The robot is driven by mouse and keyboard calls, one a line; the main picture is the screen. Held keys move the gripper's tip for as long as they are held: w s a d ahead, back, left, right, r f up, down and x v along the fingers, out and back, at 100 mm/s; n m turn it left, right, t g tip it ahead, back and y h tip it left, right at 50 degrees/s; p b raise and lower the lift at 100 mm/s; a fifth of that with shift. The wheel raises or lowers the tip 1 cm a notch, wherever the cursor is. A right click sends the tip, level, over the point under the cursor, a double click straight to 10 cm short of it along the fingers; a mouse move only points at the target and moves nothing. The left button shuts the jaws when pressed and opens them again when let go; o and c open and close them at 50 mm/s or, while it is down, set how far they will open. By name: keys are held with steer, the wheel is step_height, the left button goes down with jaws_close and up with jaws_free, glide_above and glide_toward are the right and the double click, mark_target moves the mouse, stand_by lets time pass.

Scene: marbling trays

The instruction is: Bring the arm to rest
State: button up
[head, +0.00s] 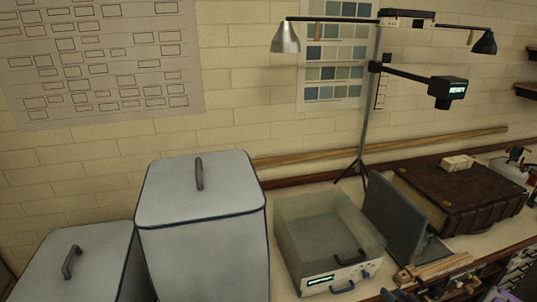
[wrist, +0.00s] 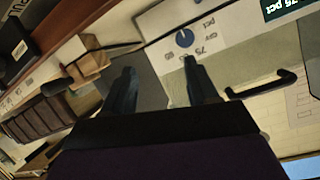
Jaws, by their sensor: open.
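My gripper (wrist: 160,84) shows in the wrist view with its two dark fingers spread apart and nothing between them. Behind the fingers is the white front panel (wrist: 225,32) of a box-like device, with a blue knob and a black handle. I cannot tell how far the fingertips are from the panel. In the head view the same device (head: 341,280) stands on the bench, with a clear-walled top and a lit display. My gripper cannot be made out clearly in the head view.
Two grey lidded bins (head: 200,190) stand at the left. A dark upright panel (head: 394,222) and a brown case (head: 455,200) stand right of the device. A lamp stand (head: 369,110) rises behind. Wooden pieces (head: 435,268) lie at the bench front.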

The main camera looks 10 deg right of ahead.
steer(key=w+a+r+n+g+h, duration=0.1)
steer(key=w+a+r+g, duration=0.1)
steer(key=r, duration=0.3)
steer(key=w+a+r+g+h, duration=0.1)
steer(key=w+r+g, duration=0.2)
steer(key=r, duration=0.3)
steer(key=s+a+r+g+h+b, duration=0.15)
steer(key=s+a+r+g, duration=0.35)
steer(key=a+r, duration=0.6)
steer(key=s+a+r+n+g+y, duration=0.1)
steer(key=s+a+r+g, duration=0.2)
steer(key=s+a, duration=1)
steer(key=s+a+r+n+g+y, duration=0.1)
steer(key=s+a+r, duration=0.3)
steer(key=s+a, duration=0.9)
steer(key=s+g+y+b, duration=0.1)
steer(key=s, duration=0.5)
steer(key=shift+s+a+r+g, duration=0.2)
steer(key=shift+s+a+g, duration=0.15)
steer(key=shift+a+g, duration=0.05)
